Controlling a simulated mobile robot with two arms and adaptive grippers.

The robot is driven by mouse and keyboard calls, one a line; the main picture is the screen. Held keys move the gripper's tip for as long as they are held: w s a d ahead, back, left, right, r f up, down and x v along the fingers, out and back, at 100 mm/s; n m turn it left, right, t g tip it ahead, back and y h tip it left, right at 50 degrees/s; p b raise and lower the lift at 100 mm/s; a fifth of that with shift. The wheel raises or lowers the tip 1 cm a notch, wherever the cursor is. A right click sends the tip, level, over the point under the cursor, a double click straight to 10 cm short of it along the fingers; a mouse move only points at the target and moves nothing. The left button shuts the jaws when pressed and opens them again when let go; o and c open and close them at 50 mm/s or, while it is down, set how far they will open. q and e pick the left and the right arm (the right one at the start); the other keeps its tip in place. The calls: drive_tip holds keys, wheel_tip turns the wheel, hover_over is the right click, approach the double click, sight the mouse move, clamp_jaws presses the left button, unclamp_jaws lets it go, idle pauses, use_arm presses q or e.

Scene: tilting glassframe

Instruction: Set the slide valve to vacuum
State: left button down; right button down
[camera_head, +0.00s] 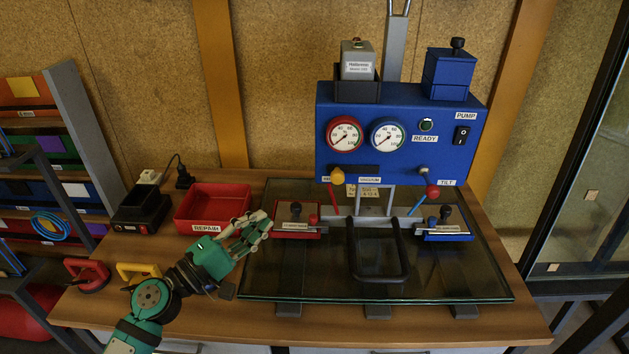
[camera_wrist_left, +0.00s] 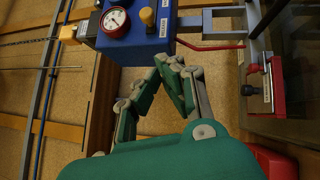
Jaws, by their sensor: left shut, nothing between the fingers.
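A blue panel box (camera_head: 395,110) stands at the back of the table. A yellow knob (camera_head: 338,175) sits low on its front, beside a VACUUM label (camera_head: 369,180); the knob also shows in the left wrist view (camera_wrist_left: 147,16). A red-tipped lever (camera_head: 431,190) hangs further right near the TILT label. Which part is the slide valve I cannot tell for sure. My left gripper (camera_head: 265,222) is shut and empty, left of the red unit (camera_head: 297,226) and below the panel. Its fingers (camera_wrist_left: 172,62) meet at the tips in the left wrist view. My right gripper is not in view.
A glass pane (camera_head: 310,285) lies in front of the panel, with a black handle (camera_head: 380,278) and a blue unit (camera_head: 445,230) over it. A red REPAIR bin (camera_head: 213,203) stands left, beside a black box (camera_head: 141,212). A red handle (camera_head: 86,272) lies front left.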

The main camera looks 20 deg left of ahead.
use_arm(q)
drive_tip(key=shift+a+r, duration=0.1)
drive_tip(key=shift+r, duration=0.35)
drive_tip(key=shift+t, duration=0.3)
drive_tip(key=p, duration=0.5)
approach(332, 168)
drive_tip(key=w+a, duration=0.2)
drive_tip(key=w, duration=0.1)
drive_tip(key=d, duration=0.1)
drive_tip(key=d+p, duration=0.1)
drive_tip(key=w+d+r+p, duration=0.1)
drive_tip(key=shift+d+r, duration=0.1)
drive_tip(key=shift+d+p, duration=0.35)
